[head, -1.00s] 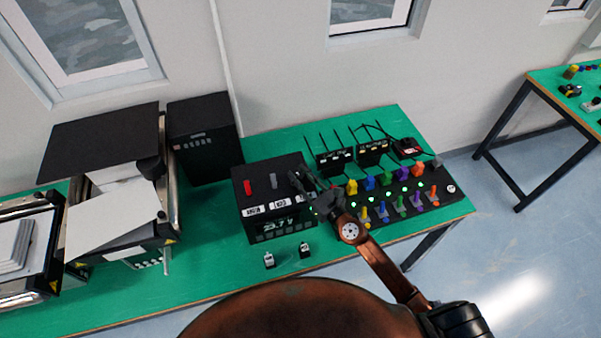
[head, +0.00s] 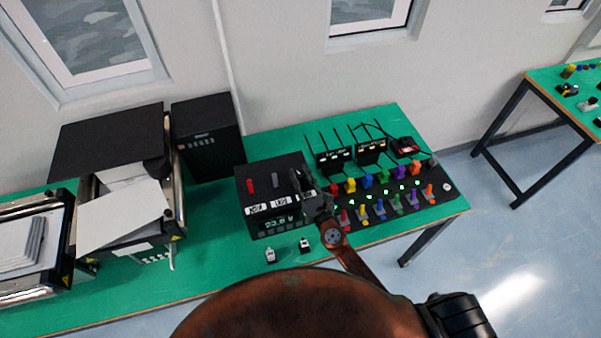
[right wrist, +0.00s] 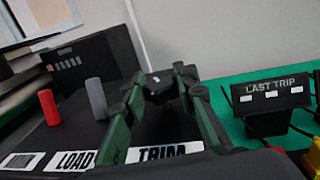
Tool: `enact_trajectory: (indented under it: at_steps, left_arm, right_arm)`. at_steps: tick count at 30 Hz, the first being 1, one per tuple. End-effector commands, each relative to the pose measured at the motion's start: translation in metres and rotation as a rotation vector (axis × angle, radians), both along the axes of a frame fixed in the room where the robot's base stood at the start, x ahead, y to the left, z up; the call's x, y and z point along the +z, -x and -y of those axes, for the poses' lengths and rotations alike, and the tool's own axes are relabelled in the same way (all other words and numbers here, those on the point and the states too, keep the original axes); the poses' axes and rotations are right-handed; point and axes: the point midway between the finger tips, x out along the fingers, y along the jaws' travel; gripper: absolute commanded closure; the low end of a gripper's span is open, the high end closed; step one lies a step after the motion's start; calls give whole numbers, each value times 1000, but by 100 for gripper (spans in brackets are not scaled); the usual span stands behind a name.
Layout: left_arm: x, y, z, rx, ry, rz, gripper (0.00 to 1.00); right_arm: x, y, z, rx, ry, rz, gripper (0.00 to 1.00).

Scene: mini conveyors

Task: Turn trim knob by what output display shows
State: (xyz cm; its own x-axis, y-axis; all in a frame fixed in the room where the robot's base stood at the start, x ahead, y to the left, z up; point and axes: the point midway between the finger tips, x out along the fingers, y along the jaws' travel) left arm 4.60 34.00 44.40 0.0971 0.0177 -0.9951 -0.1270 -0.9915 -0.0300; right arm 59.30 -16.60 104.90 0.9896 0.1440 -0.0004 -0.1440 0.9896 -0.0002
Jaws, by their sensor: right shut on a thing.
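The black control box (head: 262,171) stands mid-table with a lit output display (head: 279,222) on its front. The display shows a voltage that looks like 23-point-something; its last digit is too small to be sure of. The box top carries a red knob (head: 251,186) and a grey knob (head: 277,181), both upright. In the right wrist view, the TRIM label (right wrist: 165,152) lies below my right gripper (right wrist: 158,88). In the head view this gripper (head: 313,193) is at the box's right end, shut on the trim knob, which its fingers mostly hide. My left gripper is not in view.
A panel of coloured switches (head: 444,188) lies close right of the box. A LAST TRIP unit (right wrist: 270,92) with antennas stands behind it. Two small parts (head: 270,256) lie in front. A tall black cabinet (head: 207,125) and paper-laden conveyors are left.

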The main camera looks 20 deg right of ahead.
Motion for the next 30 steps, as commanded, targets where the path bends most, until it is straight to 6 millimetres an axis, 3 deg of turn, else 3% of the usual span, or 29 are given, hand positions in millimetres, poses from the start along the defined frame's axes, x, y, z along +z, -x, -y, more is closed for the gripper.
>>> enact_trajectory:
  at_steps: [12,30]
  left_arm:
    - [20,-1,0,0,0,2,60]
    - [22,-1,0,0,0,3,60]
  right_arm:
    - [3,0,-1,-162,-2,2,98]
    - [2,-1,-1,-205,1,3,98]
